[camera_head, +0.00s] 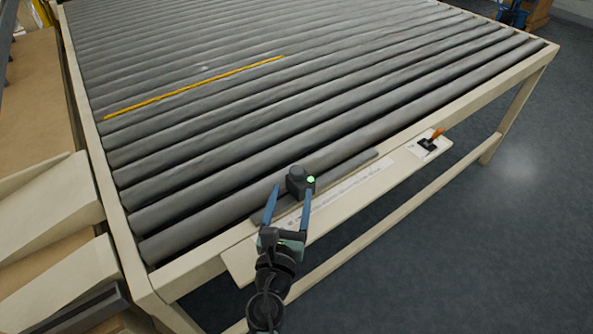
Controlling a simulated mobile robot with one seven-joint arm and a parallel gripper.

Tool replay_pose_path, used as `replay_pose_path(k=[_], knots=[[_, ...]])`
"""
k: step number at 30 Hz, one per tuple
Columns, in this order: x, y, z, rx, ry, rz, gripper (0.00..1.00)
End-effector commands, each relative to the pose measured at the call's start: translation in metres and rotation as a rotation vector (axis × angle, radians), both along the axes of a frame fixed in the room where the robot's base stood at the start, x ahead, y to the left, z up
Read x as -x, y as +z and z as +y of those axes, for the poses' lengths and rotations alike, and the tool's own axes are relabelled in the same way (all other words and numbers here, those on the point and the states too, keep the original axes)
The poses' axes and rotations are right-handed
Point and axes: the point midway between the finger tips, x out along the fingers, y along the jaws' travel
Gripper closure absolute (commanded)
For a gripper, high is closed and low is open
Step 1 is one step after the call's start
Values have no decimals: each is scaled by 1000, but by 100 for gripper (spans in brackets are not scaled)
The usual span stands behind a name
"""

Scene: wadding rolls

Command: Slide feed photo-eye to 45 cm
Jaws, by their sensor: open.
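The feed photo-eye (297,180) is a small dark block with a lit green spot on its right side. It sits on a dark rail (345,166) along the front edge of the roller table. A white scale strip (345,188) with fine marks runs beside the rail; its numbers are too small to read. My gripper (289,191) has its two blue fingers spread, one on each side of the photo-eye's near side. I cannot tell whether the fingers touch it.
The roller table (549,52) has many grey rollers and a cream frame. A yellow strip (195,87) lies across the rollers. An orange-handled switch (432,139) stands on the front ledge to the right, beyond the rail's end. Cream wedge-shaped parts (50,205) stand at left. Open floor lies at right.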

Motion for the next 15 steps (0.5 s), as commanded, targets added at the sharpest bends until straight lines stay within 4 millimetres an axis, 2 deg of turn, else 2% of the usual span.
replay_pose_path(k=[1,6,15], knots=[[-11,0,-2,-1,-2,-2,31],[-40,0,-7,-2,-2,-2,31],[-70,0,-12,-3,-2,-1,31]])
